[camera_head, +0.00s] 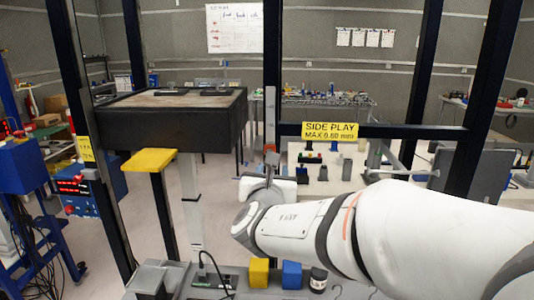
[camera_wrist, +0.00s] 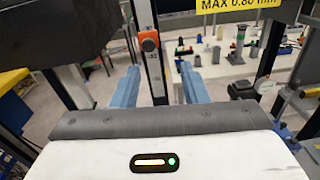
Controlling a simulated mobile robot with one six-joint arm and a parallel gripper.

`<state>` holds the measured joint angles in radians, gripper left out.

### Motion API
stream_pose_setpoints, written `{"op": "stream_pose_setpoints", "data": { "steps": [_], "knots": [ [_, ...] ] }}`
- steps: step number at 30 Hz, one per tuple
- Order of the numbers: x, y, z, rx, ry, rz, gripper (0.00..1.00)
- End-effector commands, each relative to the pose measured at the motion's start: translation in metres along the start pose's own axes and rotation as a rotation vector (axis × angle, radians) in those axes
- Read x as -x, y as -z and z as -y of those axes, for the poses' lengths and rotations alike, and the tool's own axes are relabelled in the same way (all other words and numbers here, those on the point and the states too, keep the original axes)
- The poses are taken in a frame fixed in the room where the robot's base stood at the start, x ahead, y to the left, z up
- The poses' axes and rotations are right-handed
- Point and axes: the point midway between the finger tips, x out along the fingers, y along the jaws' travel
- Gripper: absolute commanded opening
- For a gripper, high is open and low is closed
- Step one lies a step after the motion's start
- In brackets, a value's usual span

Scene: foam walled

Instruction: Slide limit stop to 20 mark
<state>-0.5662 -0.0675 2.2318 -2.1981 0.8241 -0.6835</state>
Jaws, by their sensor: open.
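The limit stop (camera_wrist: 149,42), an orange block with a round dark knob, sits on an upright scale rail (camera_wrist: 157,75) in the wrist view. Small markings show on the rail below it, too small to read surely. In the head view an orange part (camera_head: 270,132) shows on the dark post above my wrist. My gripper (camera_wrist: 159,68) is open and empty, its two blue fingers apart on either side of the rail in the picture. The stop appears above and beyond the fingertips, with no visible contact. In the head view my arm hides most of the gripper (camera_head: 268,170).
A dark box-like platform (camera_head: 175,122) stands left of the rail, with a yellow pad (camera_head: 149,160) below it. A dark crossbar with a yellow SIDE PLAY sign (camera_head: 330,130) runs right of the post. Yellow (camera_head: 259,272) and blue (camera_head: 292,274) blocks stand in front.

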Motion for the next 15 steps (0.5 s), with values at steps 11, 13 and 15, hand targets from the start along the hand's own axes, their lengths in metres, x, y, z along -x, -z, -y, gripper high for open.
{"op": "stream_pose_setpoints", "data": {
  "steps": [11, 13, 15],
  "knots": [
    [-0.041, -0.006, -0.015, 0.057, -0.041, 0.021, 0.40],
    [-0.052, -0.006, -0.015, 0.055, -0.040, 0.021, 0.40],
    [-0.061, -0.006, -0.016, 0.055, -0.041, 0.021, 0.40]
  ]
}}
